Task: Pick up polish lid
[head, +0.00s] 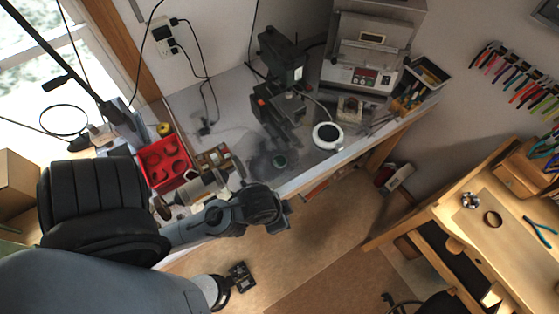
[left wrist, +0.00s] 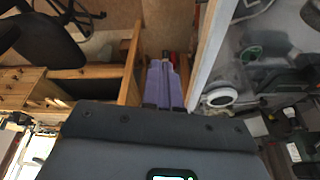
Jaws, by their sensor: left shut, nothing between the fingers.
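A small dark green round piece (head: 280,160), possibly the polish lid, lies on the grey bench near its front edge; it also shows in the left wrist view (left wrist: 252,52). A larger white round item with a dark centre (head: 327,135) sits farther right on the bench. I cannot tell for certain which is the polish lid. My left gripper (head: 285,212) is just off the bench's front edge, apart from both. In the left wrist view its purple-grey fingers (left wrist: 168,66) are together and empty. My right gripper is not in view.
A red bin (head: 164,160) stands at the bench's left. A dark machine (head: 280,85) and a grey cabinet (head: 365,50) stand behind. A wooden workbench (head: 470,235) is at the right, with open floor between.

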